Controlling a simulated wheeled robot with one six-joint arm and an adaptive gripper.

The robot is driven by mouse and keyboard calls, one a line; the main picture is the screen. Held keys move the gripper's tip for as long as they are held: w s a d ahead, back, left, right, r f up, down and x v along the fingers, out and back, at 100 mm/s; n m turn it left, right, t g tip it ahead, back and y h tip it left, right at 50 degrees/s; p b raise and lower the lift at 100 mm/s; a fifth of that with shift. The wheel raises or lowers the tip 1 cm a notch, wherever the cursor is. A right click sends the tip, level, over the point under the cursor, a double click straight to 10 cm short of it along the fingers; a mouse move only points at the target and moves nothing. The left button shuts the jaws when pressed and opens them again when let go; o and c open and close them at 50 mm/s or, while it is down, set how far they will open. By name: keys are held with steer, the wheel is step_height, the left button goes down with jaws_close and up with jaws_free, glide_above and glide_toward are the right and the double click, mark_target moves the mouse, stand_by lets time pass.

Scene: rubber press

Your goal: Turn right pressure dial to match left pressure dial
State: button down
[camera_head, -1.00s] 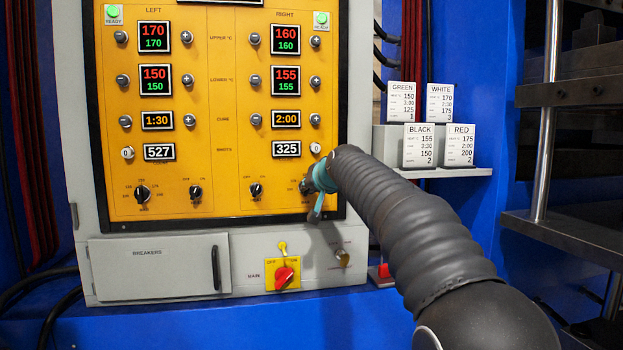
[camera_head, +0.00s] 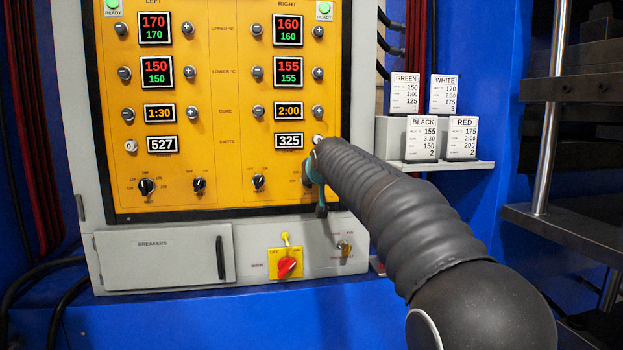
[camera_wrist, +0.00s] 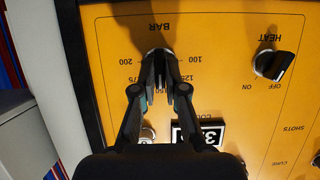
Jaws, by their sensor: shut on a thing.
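The left pressure dial (camera_head: 147,187) is a round black knob low on the left half of the yellow panel. Its exact setting is too small to read. The right pressure dial is mostly hidden behind my gripper (camera_head: 313,176) in the head view. In the wrist view, which is upside down, the right pressure dial (camera_wrist: 160,56) sits under the BAR label, with marks such as 200 and 100 around it. My gripper (camera_wrist: 160,88) is shut on this dial, a finger on each side. The fingers hide its pointer and part of the scale.
The right heat switch (camera_wrist: 274,64) is beside the dial, clear of my fingers. The right shots display (camera_head: 289,141) reads 325. The red main switch (camera_head: 287,267) is below the panel. Recipe cards (camera_head: 421,137) stand on a shelf at right.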

steer(key=shift+f, duration=0.15)
steer(key=c, duration=1.2)
jaws_free()
steer(key=shift+w+a, duration=0.1)
steer(key=shift+w, duration=0.05)
steer(key=v, duration=1.2)
